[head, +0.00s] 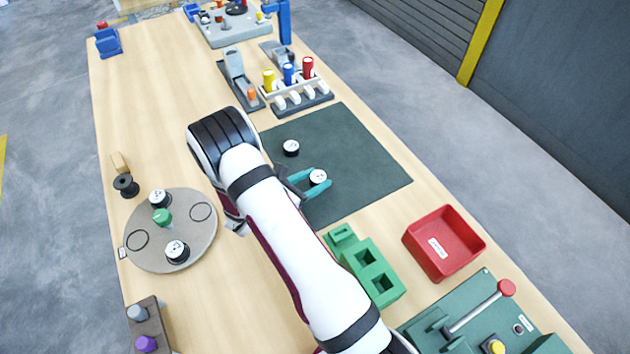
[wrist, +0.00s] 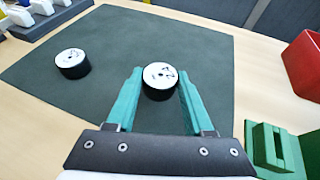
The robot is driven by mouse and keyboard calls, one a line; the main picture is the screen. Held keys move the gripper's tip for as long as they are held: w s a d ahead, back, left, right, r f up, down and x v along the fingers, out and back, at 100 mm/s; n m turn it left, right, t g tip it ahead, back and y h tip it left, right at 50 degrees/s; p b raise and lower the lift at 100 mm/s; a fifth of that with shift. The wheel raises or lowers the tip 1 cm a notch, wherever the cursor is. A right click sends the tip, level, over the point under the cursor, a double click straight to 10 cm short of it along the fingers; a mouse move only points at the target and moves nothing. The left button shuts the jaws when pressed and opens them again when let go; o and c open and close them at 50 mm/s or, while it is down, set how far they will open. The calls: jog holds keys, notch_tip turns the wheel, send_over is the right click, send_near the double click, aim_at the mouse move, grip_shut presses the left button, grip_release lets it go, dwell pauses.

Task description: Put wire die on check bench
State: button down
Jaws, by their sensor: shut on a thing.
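My gripper (head: 317,180) is over the dark green mat (head: 360,150), its teal fingers shut on a black, white-topped wire die (wrist: 160,84). The die is upright between the fingertips, with dark marks on its white top. I cannot tell whether its base touches the mat. A second, similar die (head: 291,148) stands upright on the mat, apart from my gripper; it is left of the held one in the wrist view (wrist: 72,64).
A round turntable (head: 200,222) at left carries two similar dies and a green knob. A red bin (head: 444,243) and green blocks (head: 372,272) stand near the mat's right corner. A rack with yellow, blue and red pieces (head: 289,88) stands behind. The mat's right part is bare.

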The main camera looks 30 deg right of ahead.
jog(key=shift+f, duration=0.7)
jog(key=shift+f, duration=0.15)
jog(key=shift+c, duration=1.4)
grip_release()
